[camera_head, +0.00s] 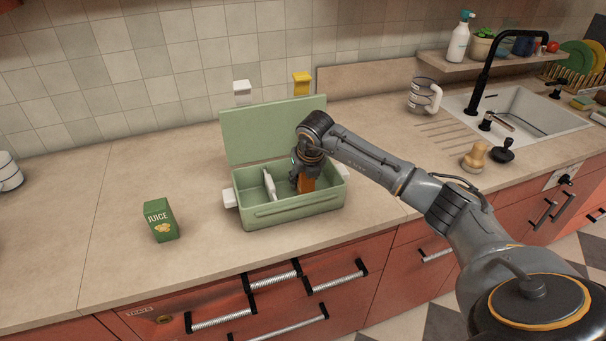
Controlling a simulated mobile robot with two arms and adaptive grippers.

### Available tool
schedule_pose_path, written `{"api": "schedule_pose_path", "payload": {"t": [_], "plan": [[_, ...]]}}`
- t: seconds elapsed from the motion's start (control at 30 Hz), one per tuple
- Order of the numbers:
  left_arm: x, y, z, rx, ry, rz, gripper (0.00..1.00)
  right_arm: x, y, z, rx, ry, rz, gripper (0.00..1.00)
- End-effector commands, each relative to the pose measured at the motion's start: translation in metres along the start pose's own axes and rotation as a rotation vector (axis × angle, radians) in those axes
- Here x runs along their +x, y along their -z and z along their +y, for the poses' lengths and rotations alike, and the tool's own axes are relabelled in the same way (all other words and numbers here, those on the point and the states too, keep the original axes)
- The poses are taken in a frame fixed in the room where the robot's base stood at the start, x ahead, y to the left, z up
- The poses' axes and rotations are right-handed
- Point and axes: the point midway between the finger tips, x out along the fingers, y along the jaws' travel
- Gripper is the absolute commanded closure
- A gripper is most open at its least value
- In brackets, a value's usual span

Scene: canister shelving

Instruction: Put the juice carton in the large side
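The green juice carton (160,221) stands upright on the counter, left of the lunch box and apart from it. The green lunch box (297,212) is open, with its lid (262,130) raised at the back. A white divider (269,185) splits it into a smaller left side and a larger right side. My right gripper (304,182) reaches down into the large side, at an orange item (307,184) there. The fingers are mostly hidden, so I cannot tell whether they hold it. My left gripper is not in view.
The counter around the carton is clear.

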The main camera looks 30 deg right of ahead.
Motion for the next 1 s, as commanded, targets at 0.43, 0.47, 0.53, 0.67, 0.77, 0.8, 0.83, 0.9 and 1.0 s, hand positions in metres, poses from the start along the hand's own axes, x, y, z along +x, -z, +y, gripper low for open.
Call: {"api": "schedule_pose_path", "payload": {"t": [0.43,0.47,0.53,0.67,0.77,0.8,0.83,0.9,1.0], "plan": [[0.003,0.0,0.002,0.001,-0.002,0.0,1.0,0.003,0.001,0.0,0.0,0.0,-0.001,0.45],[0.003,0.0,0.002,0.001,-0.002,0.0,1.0,0.003,0.001,0.0,0.0,0.0,-0.001,0.4],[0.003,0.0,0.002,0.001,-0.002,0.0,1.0,0.003,0.001,0.0,0.0,0.0,-0.001,0.4],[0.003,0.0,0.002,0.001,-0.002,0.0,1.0,0.003,0.001,0.0,0.0,0.0,-0.001,0.4],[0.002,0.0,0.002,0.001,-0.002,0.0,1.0,0.002,0.001,0.0,0.0,0.0,-0.001,0.4],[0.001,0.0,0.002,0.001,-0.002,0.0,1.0,0.001,0.0,0.0,0.0,0.0,-0.001,0.4],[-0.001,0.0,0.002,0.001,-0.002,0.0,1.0,-0.001,-0.001,0.0,0.001,0.0,-0.001,0.4],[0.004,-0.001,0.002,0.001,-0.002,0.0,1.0,-0.006,-0.001,0.0,0.0,-0.001,-0.005,0.4],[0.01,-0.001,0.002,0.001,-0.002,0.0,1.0,-0.023,-0.001,0.0,-0.001,-0.001,-0.008,0.4]]}}
